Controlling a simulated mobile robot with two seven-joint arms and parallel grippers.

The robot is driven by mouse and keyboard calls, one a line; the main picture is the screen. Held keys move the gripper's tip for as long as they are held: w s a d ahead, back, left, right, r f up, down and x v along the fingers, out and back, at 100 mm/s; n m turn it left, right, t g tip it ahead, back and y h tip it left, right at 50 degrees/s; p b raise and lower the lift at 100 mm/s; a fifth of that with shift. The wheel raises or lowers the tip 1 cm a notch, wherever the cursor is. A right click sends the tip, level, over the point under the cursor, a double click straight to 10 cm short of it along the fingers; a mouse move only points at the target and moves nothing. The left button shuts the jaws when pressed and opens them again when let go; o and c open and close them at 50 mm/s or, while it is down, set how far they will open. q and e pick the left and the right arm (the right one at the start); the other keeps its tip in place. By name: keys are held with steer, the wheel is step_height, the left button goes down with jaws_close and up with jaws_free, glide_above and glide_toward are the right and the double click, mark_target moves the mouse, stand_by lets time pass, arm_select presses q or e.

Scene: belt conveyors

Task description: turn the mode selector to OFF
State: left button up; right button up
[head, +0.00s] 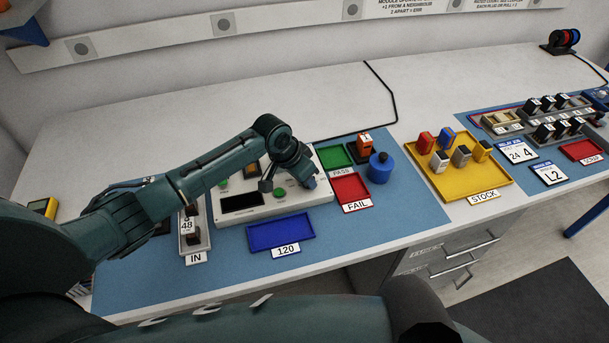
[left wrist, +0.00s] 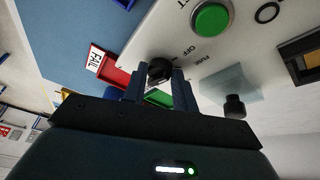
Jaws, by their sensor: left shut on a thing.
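My left gripper (head: 309,182) reaches over the panel's right part, close to the FAIL tray. In the left wrist view its two fingers (left wrist: 159,82) stand on either side of the knob and are shut on it. The knob's pointer mark is not readable, so its setting cannot be told. The knob is hidden by my arm in the head view. My right gripper is not in view.
A green button (left wrist: 211,18) and another black knob (left wrist: 235,106) are on the panel nearby. The red FAIL tray (head: 350,188), green PASS tray (head: 333,157) and a blue round fixture (head: 381,170) stand right of it. The blue 120 tray (head: 280,233) lies in front.

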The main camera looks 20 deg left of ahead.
arm_select(q)
steer(key=o, duration=1)
steer(key=shift+r, duration=0.1)
steer(key=v, duration=1.3)
